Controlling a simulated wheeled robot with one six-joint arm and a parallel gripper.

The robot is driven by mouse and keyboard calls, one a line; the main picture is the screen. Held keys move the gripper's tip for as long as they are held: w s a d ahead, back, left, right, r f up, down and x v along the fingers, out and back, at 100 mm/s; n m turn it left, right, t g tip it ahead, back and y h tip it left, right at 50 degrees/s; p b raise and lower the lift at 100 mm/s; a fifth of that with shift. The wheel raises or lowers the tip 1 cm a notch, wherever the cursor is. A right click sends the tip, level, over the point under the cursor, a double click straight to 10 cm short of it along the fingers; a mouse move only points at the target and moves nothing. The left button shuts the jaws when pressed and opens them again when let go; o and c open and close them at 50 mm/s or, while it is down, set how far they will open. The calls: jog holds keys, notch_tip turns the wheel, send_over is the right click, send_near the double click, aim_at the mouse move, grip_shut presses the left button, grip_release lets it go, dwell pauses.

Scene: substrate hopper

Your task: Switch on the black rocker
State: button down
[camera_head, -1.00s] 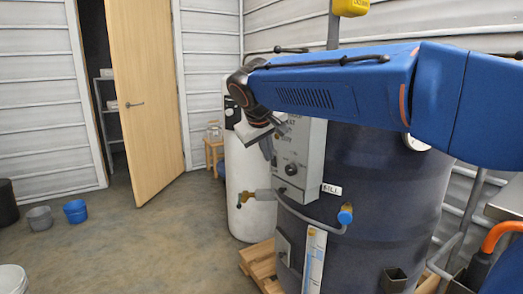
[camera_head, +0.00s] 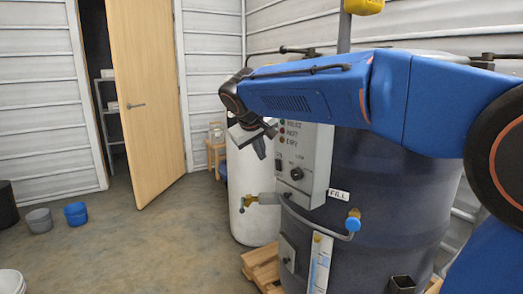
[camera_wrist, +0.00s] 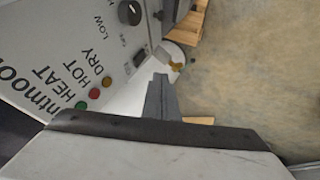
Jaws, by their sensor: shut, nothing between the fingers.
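My gripper (camera_head: 261,149) is shut and empty, just left of a grey control box on the dark hopper. In the wrist view its fingers (camera_wrist: 158,82) point up the picture, beside the panel's edge. The panel (camera_head: 315,165) carries lamps marked HEAT, HOT and DRY and a round black knob (camera_wrist: 130,12) near LOW. A small dark part that looks like the black rocker (camera_wrist: 138,57) sits at the panel's edge, a little beyond the fingertips and to their left. I cannot tell its position. The fingers appear apart from it.
The dark hopper (camera_head: 375,190) stands behind the box, with a blue-handled valve (camera_head: 353,222) and pipe below. A white tank (camera_head: 243,185) stands close to the left. A wooden pallet (camera_head: 262,264) lies at its foot. The floor further left is clear up to some buckets (camera_head: 75,213).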

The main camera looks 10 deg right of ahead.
aim_at(276, 160)
jog(key=w+d+f, duration=0.4)
jog(key=w+d, duration=0.1)
jog(key=shift+d+f, duration=0.25)
jog(key=shift+f, duration=0.05)
jog(key=shift+w, duration=0.15)
jog(key=shift+d, duration=0.3)
jog(key=shift+w+r, duration=0.1)
jog(key=shift+r, duration=0.1)
jog(key=shift+r, duration=0.65)
